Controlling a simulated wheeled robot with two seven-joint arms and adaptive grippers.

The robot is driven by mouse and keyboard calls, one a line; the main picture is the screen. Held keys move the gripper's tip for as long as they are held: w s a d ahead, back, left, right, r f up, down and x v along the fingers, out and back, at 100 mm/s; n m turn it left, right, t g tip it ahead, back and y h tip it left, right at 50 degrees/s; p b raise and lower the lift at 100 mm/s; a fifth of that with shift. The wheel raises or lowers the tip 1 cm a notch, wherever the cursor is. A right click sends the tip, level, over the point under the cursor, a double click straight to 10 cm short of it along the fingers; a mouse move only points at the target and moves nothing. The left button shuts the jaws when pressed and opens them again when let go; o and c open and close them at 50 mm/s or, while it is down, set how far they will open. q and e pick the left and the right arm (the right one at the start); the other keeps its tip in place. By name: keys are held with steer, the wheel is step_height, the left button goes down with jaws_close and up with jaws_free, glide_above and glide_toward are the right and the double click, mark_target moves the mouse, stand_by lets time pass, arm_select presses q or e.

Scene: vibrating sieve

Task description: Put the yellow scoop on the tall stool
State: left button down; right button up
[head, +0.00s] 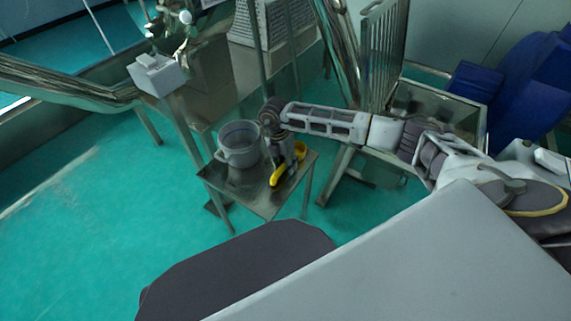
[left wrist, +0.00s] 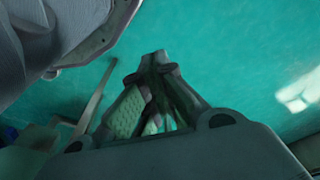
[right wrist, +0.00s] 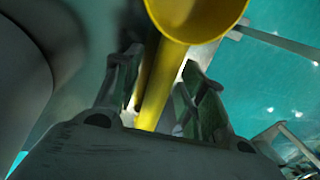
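The yellow scoop (head: 278,175) is at the front right of a square metal stool (head: 262,205), which also bears a grey pot. I cannot tell whether the scoop rests on the top or hangs just above it. My right gripper (head: 285,153) reaches down over it. In the right wrist view the scoop's bowl (right wrist: 197,14) lies beyond the fingertips, and its handle runs between the fingers. My right gripper (right wrist: 162,65) appears shut on that handle. In the left wrist view my left gripper (left wrist: 154,58) is shut and empty, over green floor.
The grey pot (head: 239,152) stands left of my right gripper, close to it. A metal frame with a bin (head: 437,105) and blue objects (head: 520,75) are at the right. Floor at the left is clear.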

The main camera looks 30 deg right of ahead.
steer(key=shift+r, duration=0.1)
steer(key=shift+w+r, duration=0.1)
steer(key=shift+r, duration=0.35)
arm_select(q)
steer(key=f, duration=0.1)
steer(key=f+p, duration=0.1)
steer(key=f, duration=0.1)
steer(key=a+f+p, duration=0.1)
steer(key=f, duration=0.1)
steer(key=shift+w+a+f, duration=0.1)
steer(key=shift+w, duration=0.15)
arm_select(e)
step_height(320, 180, up, 11)
steer(key=w+a, duration=0.1)
steer(key=w, duration=0.1)
arm_select(q)
steer(key=shift+s+f, duration=0.15)
steer(key=shift+s, duration=0.3)
arm_select(e)
steer(key=shift+s+a, duration=0.1)
steer(key=shift+a, duration=0.05)
